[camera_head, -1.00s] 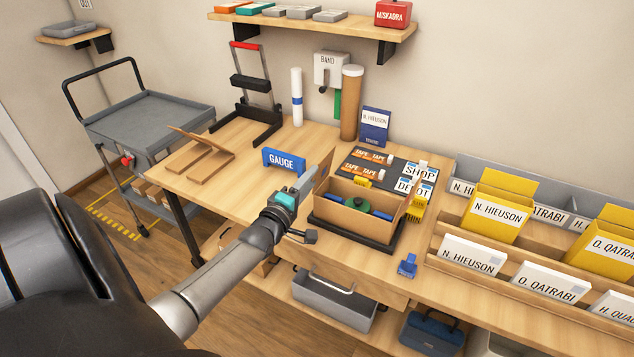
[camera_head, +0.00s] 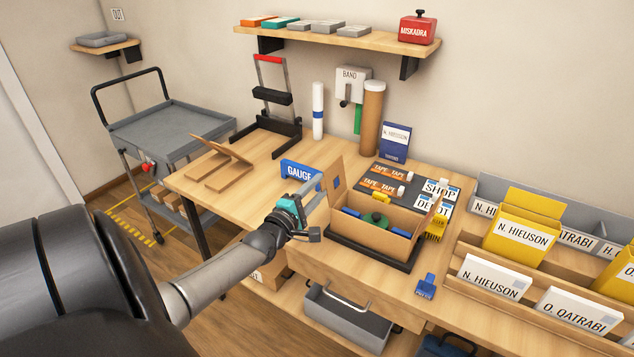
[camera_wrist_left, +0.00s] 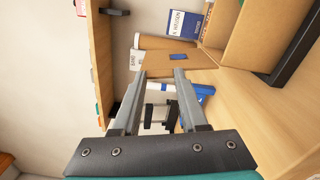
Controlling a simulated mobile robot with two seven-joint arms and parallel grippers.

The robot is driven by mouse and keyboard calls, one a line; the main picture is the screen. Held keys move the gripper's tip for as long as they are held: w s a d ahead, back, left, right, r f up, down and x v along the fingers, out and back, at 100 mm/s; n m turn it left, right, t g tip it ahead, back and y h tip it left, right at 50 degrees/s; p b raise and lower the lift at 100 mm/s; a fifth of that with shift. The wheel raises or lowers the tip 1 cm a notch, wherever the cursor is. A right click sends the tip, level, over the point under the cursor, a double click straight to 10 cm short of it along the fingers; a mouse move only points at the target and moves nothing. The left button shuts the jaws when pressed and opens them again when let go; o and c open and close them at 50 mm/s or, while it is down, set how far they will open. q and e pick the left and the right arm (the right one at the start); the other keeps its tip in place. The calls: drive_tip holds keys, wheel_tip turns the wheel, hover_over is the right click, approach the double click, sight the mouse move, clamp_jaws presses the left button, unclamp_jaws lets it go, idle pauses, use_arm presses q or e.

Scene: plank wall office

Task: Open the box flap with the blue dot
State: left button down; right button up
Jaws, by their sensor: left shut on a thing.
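The brown cardboard box (camera_head: 370,240) stands in a black tray on the bench, with green and blue things inside. Its left flap (camera_head: 338,170) stands up and bears a blue mark (camera_head: 336,183). The flap (camera_wrist_left: 205,60) and its blue mark (camera_wrist_left: 178,57) also show in the wrist view, at the fingertips. My left gripper (camera_head: 312,190) is at the box's left side, shut on this flap; its fingers (camera_wrist_left: 162,75) are a little apart. A right-hand flap (camera_head: 430,214) stands up at the other end. My right gripper is not in view.
A blue gauge block (camera_head: 300,170) stands just behind my left gripper. A dark board with tape boxes (camera_head: 384,186) lies behind the box. A small blue object (camera_head: 426,285) lies in front, and file racks (camera_head: 470,270) stand to the right.

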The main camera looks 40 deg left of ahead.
use_arm(q)
drive_tip(key=shift+c, duration=2.1)
unclamp_jaws()
drive_tip(key=shift+s, duration=0.1)
drive_tip(key=p+v, duration=0.2)
drive_tip(key=v, duration=1.3)
drive_tip(key=shift+f, duration=0.1)
